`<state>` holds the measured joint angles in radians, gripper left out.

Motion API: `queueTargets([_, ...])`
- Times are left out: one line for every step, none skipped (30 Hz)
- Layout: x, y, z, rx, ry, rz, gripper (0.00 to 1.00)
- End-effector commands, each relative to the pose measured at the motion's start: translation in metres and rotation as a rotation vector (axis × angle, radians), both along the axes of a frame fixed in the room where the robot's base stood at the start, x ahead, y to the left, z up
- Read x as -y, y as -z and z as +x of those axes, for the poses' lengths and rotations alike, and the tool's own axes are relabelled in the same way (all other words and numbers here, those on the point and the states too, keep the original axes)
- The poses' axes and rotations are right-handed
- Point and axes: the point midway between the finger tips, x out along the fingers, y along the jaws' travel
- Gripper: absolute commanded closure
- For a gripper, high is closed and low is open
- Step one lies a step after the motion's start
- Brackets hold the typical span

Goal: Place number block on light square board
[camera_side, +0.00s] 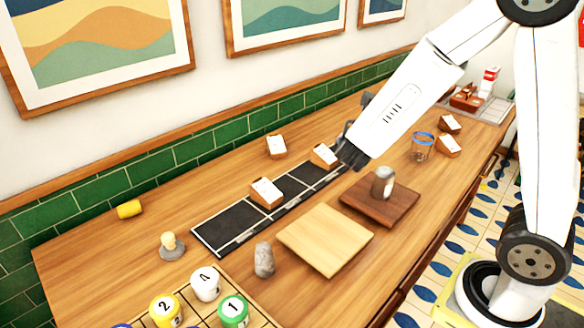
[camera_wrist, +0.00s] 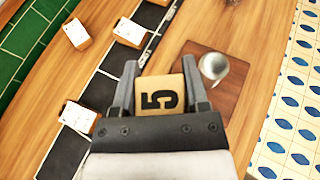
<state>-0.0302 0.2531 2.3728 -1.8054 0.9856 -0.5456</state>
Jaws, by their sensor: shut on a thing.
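The light square board (camera_side: 325,238) lies flat and bare on the wooden counter in the side view, in front of the dark strip. It is not in the wrist view. My gripper (camera_wrist: 160,72) is shut on a tan block marked 5 (camera_wrist: 160,94), with one finger on each side of it. In the side view my gripper (camera_side: 350,154) is over the far part of the dark strip, behind and to the right of the light board. The held block is hidden there.
A dark square board (camera_side: 350,205) bears a grey metallic cylinder (camera_side: 382,183), right of the light board. A grey stone-like cylinder (camera_side: 264,260) stands just left of it. Several white-faced blocks (camera_side: 266,192) lie around the dark strip (camera_side: 225,228). A blue-rimmed glass (camera_side: 423,147) stands farther back.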

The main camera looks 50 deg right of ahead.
Motion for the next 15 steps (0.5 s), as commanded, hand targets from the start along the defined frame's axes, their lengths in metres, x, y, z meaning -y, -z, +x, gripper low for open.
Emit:
queueTargets([-0.015, 0.0, 0.001, 0.0, -0.034, 0.0, 1.0])
queueTargets([-0.022, 0.0, 0.001, 0.0, -0.051, 0.0, 1.0])
queueTargets([-0.032, 0.0, 0.001, 0.001, -0.072, 0.0, 1.0])
queueTargets([-0.038, 0.0, 0.0, 0.001, -0.088, 0.0, 1.0])
queueTargets([-0.045, 0.0, 0.0, 0.0, -0.104, 0.0, 1.0])
queueTargets([-0.053, 0.0, -0.001, 0.0, -0.122, 0.0, 1.0])
queueTargets([-0.059, 0.0, -0.001, 0.001, -0.136, -0.001, 1.0])
queueTargets([-0.065, 0.0, -0.002, 0.001, -0.148, -0.001, 1.0])
queueTargets([-0.071, 0.0, -0.003, 0.001, -0.164, -0.001, 1.0])
queueTargets([-0.076, 0.0, -0.004, 0.001, -0.174, -0.001, 1.0])
queueTargets([-0.08, 0.0, -0.004, 0.0, -0.185, -0.002, 1.0])
queueTargets([-0.085, 0.0, -0.005, 0.0, -0.198, -0.002, 1.0])
queueTargets([-0.089, 0.0, -0.006, 0.001, -0.207, -0.002, 1.0])
queueTargets([-0.093, 0.0, -0.007, 0.001, -0.217, -0.002, 1.0])
queueTargets([-0.098, 0.0, -0.008, 0.001, -0.229, -0.002, 1.0])
